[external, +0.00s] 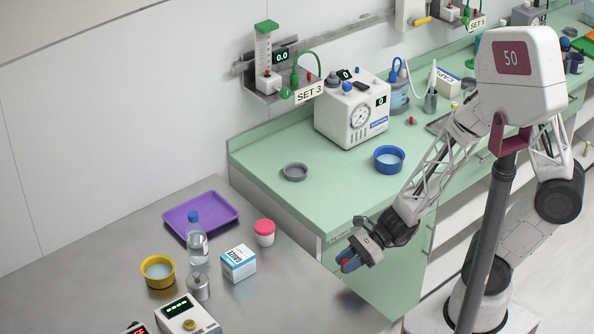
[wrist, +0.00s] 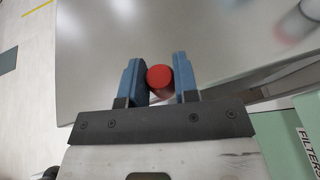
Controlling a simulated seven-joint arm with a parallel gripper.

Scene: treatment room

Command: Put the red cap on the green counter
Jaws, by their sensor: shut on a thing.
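My gripper (external: 347,259) is shut on the red cap (wrist: 159,76), which sits between the blue fingers in the wrist view. In the external view only a small red bit of the cap (external: 344,263) shows between the fingertips. The gripper hangs by the right edge of the steel table (external: 300,290), near the front corner of the green counter (external: 335,190). The wrist view shows grey table below the fingers and some green counter side at the lower right.
On the counter stand a grey ring dish (external: 295,172), a blue bowl (external: 389,160) and a white gauge machine (external: 351,113). The counter's near left part is clear. The table holds a red-lidded jar (external: 264,232), a gauze box (external: 239,263) and a purple tray (external: 177,220).

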